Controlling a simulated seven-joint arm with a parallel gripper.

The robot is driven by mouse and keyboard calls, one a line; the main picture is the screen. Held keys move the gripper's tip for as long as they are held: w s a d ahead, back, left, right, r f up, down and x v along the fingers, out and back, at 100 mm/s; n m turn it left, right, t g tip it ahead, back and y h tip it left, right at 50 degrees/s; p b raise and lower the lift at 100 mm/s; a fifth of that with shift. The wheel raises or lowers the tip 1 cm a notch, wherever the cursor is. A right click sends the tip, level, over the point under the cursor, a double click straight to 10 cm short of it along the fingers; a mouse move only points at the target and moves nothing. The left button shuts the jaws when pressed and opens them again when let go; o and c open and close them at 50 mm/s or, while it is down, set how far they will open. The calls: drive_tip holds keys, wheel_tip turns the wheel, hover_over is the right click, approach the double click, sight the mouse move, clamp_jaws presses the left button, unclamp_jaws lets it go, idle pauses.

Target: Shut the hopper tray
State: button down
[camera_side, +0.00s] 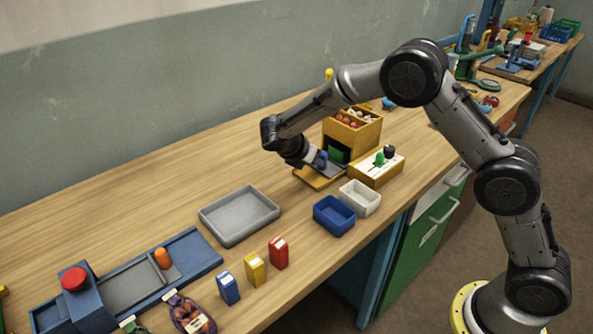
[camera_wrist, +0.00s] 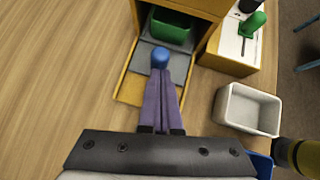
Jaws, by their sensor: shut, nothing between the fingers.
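The yellow hopper (camera_side: 352,130) stands at the back of the bench, with round items in its top. A green bin (camera_wrist: 171,30) sits inside its front opening. The grey hopper tray (camera_wrist: 142,57) sticks out of the opening over a yellow base (camera_wrist: 131,90). A blue ball knob (camera_wrist: 161,57) shows on the tray, and also in the side view (camera_side: 322,157). My gripper (camera_wrist: 162,78) is shut and empty, its fingertips right at the near side of the knob. Whether they touch it I cannot tell. The fingers hide part of the tray.
A yellow box with a green lever (camera_wrist: 251,25) stands right of the hopper. A white bin (camera_wrist: 247,108) and a blue bin (camera_side: 333,215) stand in front. A grey tray (camera_side: 240,214), small cartons and a blue slide unit (camera_side: 88,297) lie left. Bench left of the hopper is clear.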

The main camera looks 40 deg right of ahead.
drive_tip(key=shift+d, duration=1)
drive_tip(key=shift+s+a, duration=0.1)
